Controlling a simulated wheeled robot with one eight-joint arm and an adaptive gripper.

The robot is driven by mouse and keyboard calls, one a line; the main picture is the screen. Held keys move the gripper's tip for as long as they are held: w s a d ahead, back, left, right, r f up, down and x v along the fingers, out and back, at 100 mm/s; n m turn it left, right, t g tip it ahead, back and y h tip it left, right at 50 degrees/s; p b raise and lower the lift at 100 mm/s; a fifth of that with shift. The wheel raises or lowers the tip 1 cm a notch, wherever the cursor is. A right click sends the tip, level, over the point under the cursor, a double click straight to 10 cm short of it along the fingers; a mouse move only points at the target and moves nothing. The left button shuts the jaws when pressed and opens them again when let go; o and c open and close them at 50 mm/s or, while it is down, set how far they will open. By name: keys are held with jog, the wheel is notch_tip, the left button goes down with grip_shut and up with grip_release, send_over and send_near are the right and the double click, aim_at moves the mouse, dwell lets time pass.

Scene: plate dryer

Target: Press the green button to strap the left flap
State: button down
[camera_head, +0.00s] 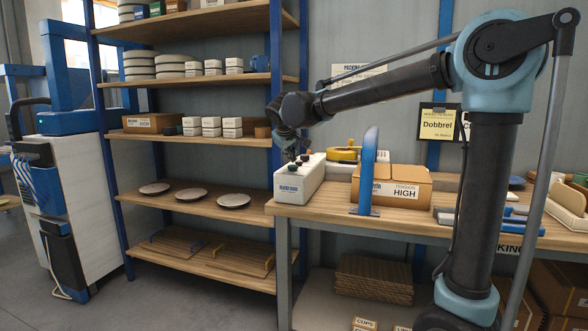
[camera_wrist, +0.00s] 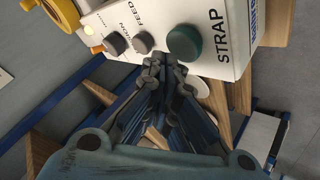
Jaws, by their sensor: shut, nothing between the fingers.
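A white control box (camera_head: 299,180) stands at the left end of the bench. In the wrist view, the white control box (camera_wrist: 240,30) carries a green button (camera_wrist: 184,43) beside the word STRAP, with two grey knobs (camera_wrist: 143,42) to its left. My gripper (camera_wrist: 166,66) is shut and empty, its tips just below the green button in the picture; I cannot tell whether they touch it. In the head view, my gripper (camera_head: 298,154) is over the control box and partly hides its controls.
A blue upright plate (camera_head: 368,165) stands between the control box and the carton. A yellow tape roll (camera_head: 343,154) sits behind. A shelf rack (camera_head: 200,140) with plates and small white boxes stands left of the bench. Open floor (camera_head: 190,305) lies in front of the rack.

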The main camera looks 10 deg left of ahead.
jog(key=shift+r, duration=0.2)
jog(key=shift+r, duration=2.5)
jog(key=shift+s, duration=0.1)
